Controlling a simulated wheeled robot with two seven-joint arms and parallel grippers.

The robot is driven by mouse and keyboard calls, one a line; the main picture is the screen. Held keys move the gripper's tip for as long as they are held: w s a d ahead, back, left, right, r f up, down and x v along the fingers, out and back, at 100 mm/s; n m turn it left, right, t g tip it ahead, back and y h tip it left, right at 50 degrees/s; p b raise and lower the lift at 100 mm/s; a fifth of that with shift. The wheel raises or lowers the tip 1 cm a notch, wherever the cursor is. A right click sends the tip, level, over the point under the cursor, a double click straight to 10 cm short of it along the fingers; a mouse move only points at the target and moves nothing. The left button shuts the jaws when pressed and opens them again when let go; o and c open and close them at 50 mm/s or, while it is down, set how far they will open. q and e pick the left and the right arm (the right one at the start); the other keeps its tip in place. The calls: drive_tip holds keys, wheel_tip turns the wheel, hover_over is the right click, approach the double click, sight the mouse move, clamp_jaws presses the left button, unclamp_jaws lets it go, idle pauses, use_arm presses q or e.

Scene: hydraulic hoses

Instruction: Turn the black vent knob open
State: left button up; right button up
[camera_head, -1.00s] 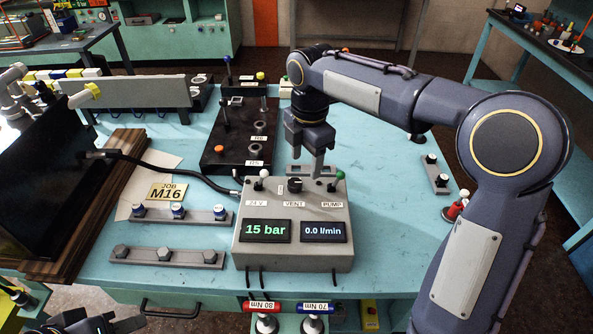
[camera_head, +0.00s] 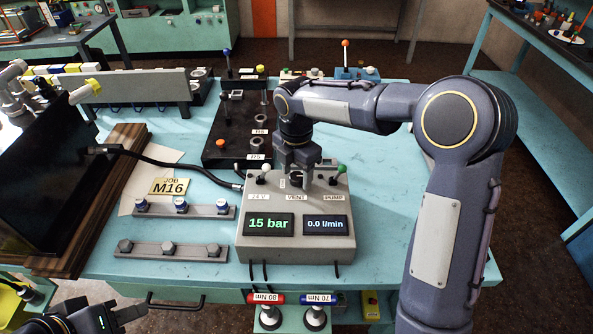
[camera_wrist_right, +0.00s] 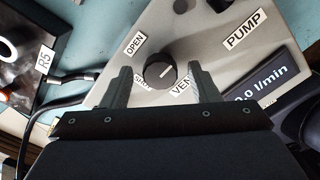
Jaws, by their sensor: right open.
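The black vent knob (camera_wrist_right: 160,71) is round, with a white pointer line, on the grey control box (camera_head: 250,250). In the right wrist view it lies between the two finger tips, with the OPEN and SHUT labels to its left. Its pointer line is towards the right, away from those labels. My right gripper (camera_wrist_right: 160,72) is open, fingers pointing down over the knob. Whether the fingers touch it I cannot tell. My left gripper (camera_head: 102,312) is at the lower left edge, partly cut off.
The box shows 15 bar (camera_head: 268,224) and 0.0 l/min (camera_head: 325,225). A green-tipped PUMP toggle (camera_head: 341,169) stands close right of my right gripper, and the 24 V toggle (camera_head: 262,178) to its left. A black hose (camera_head: 160,168) runs to the box's left side.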

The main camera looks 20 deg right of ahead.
drive_tip(key=shift+c, duration=0.3)
drive_tip(key=c, duration=0.9)
drive_tip(key=shift+m, duration=0.3)
drive_tip(key=m, duration=0.3)
drive_tip(key=shift+m, duration=0.3)
drive_tip(key=m, duration=0.4)
drive_tip(key=shift+m, duration=0.3)
drive_tip(key=m, duration=0.4)
drive_tip(key=shift+m, duration=0.3)
drive_tip(key=shift+r+m, duration=0.1)
drive_tip(key=shift+m, duration=2.1)
